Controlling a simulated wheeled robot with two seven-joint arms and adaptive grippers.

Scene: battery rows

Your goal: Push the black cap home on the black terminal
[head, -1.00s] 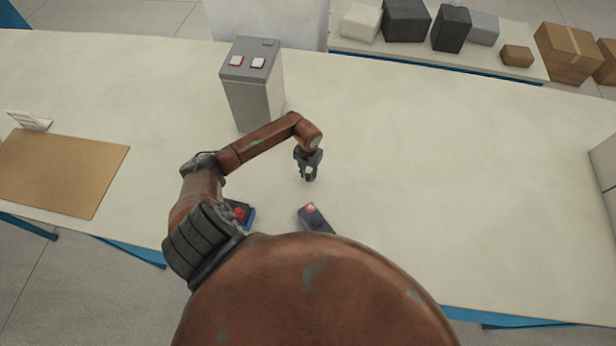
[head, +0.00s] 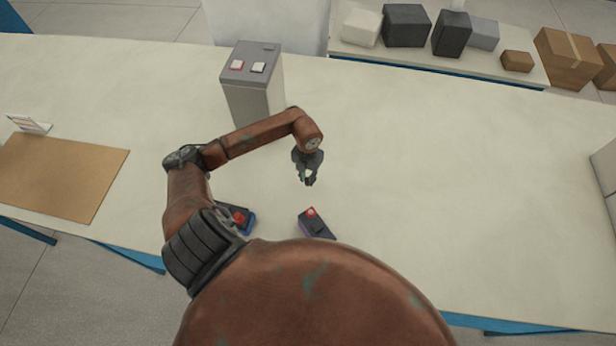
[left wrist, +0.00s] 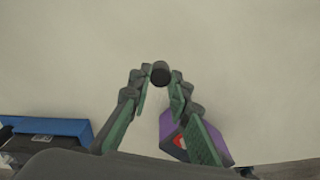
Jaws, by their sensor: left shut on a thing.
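A tall grey battery (head: 253,98) stands upright on the table in the head view. Its black terminal (head: 258,67) is a pale square with a dark border, right of the red-bordered red terminal (head: 237,65). No cap shows on either. My left gripper (head: 308,180) is to the right of the battery and nearer to me, apart from it. In the left wrist view, a short dark cylinder, the black cap (left wrist: 160,75), sits between the fingertips. The fingers are shut on it. The cap is hard to make out in the head view. My right gripper is not in view.
A purple-sided dark block (head: 318,225) with a red top piece lies below the gripper in the picture. A blue-edged block (head: 245,222) lies left of it. A brown mat (head: 60,175) is at left. The table right of the battery is clear.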

